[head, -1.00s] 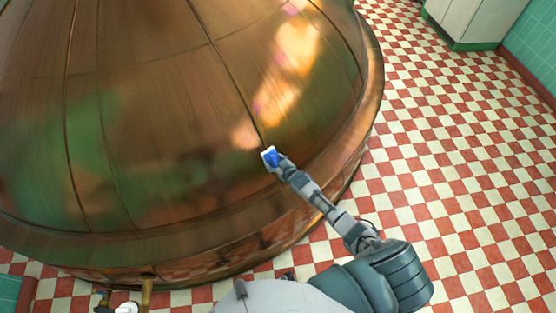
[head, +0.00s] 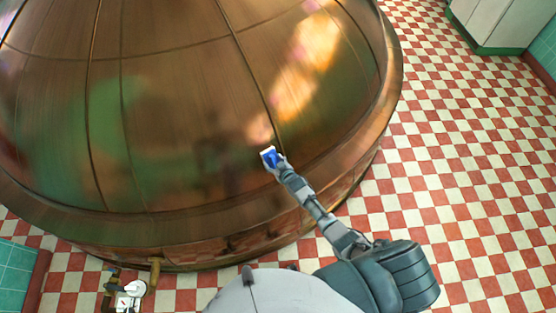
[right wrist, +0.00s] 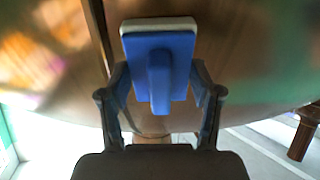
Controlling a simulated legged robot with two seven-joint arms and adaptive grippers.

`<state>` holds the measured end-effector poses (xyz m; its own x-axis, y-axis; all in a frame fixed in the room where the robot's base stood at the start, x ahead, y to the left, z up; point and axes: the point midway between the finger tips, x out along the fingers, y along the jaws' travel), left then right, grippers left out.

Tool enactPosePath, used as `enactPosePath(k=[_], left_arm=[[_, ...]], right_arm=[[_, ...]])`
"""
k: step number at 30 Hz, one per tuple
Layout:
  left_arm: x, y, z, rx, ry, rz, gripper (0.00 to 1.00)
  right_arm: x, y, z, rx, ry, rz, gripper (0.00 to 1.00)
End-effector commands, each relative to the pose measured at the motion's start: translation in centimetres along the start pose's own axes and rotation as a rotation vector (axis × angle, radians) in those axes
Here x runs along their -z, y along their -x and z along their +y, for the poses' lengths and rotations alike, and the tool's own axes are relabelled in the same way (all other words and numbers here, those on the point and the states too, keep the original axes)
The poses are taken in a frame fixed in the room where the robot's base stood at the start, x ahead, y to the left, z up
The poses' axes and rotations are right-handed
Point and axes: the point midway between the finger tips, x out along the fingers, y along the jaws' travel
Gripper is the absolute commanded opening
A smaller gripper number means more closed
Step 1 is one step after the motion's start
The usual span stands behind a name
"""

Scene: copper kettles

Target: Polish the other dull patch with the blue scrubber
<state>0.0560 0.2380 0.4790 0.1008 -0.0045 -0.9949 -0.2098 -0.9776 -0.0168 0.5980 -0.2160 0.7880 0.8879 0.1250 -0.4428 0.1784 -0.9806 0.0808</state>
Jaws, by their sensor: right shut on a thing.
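A large copper kettle dome (head: 165,60) fills the left and middle of the head view; its surface also fills the upper part of the right wrist view (right wrist: 240,30). Greenish and bright areas show on it, and I cannot tell a dull patch from reflections. My right gripper (head: 280,166) is shut on the handle of the blue scrubber (head: 270,157). In the right wrist view, the scrubber (right wrist: 180,47) has its white pad facing away toward the copper, between the two fingers. The scrubber is at the lower dome, left of a seam; whether it touches is unclear. My left gripper is out of view.
The kettle's rounded rim (head: 330,180) runs below the dome. A pipe fitting with a white part (head: 132,290) stands at lower left, beside a green tiled block (head: 15,268). Red and white checkered floor (head: 470,170) is clear to the right. A pale cabinet (head: 490,22) stands at upper right.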

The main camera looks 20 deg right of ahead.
Motion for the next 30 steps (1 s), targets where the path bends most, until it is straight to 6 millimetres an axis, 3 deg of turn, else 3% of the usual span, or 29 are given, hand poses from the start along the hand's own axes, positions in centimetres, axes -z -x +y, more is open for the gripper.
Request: enactPosePath(k=[22, 30], left_arm=[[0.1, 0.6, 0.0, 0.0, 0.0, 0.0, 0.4], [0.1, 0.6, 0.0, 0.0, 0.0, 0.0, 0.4]], right_arm=[[0.6, -0.1, -5.4, 0.0, -0.003, 0.001, 0.13], [0.6, -0.2, -6.0, -0.001, 0.0, 0.0, 0.14]])
